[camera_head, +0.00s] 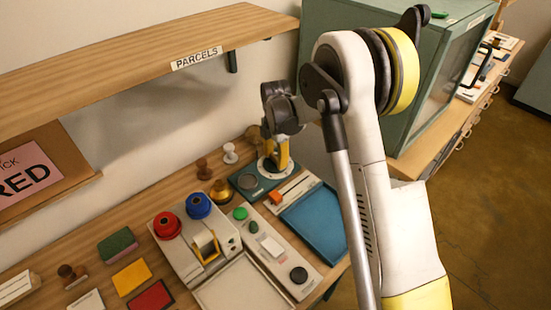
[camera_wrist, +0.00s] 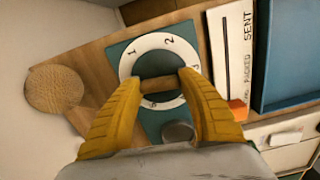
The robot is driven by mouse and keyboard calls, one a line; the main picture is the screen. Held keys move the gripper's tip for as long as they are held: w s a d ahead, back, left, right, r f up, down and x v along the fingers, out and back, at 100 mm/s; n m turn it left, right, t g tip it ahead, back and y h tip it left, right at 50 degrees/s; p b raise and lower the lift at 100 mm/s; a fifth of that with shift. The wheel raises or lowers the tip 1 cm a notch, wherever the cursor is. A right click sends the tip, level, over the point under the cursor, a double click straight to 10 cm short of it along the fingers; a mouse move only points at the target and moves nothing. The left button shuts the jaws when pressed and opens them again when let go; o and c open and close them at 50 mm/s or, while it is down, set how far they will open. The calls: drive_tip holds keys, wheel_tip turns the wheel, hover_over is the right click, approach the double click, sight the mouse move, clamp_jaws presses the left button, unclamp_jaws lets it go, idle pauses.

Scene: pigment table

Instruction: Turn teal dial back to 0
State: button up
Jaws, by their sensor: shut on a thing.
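The teal dial has a teal base plate (camera_wrist: 122,50) and a white ring (camera_wrist: 150,42) with 1, 2 and what looks like 3 showing. Its dark teal round knob (camera_wrist: 160,63) carries a brown bar across it. My gripper (camera_wrist: 160,90) is shut on the dial's knob, with one yellow finger at each end of the bar. The lower ring is partly covered by the fingers; I see no 0 and cannot tell where the knob points. In the head view my gripper (camera_head: 278,166) reaches down onto the dial (camera_head: 248,182) at the back of the table.
A SENT/PACKED strip with an orange slider (camera_wrist: 237,110) and a blue tray (camera_wrist: 290,60) lie right of the dial. A round brown thing (camera_wrist: 55,89) is at left. In the head view, stamps (camera_head: 230,153) stand close left and a shelf (camera_head: 130,50) overhangs the back.

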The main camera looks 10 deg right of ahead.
drive_tip(key=shift+n, duration=0.5)
drive_tip(key=o, duration=1.2)
wheel_tip(320, 180, up, 8)
drive_tip(key=shift+f, duration=0.25)
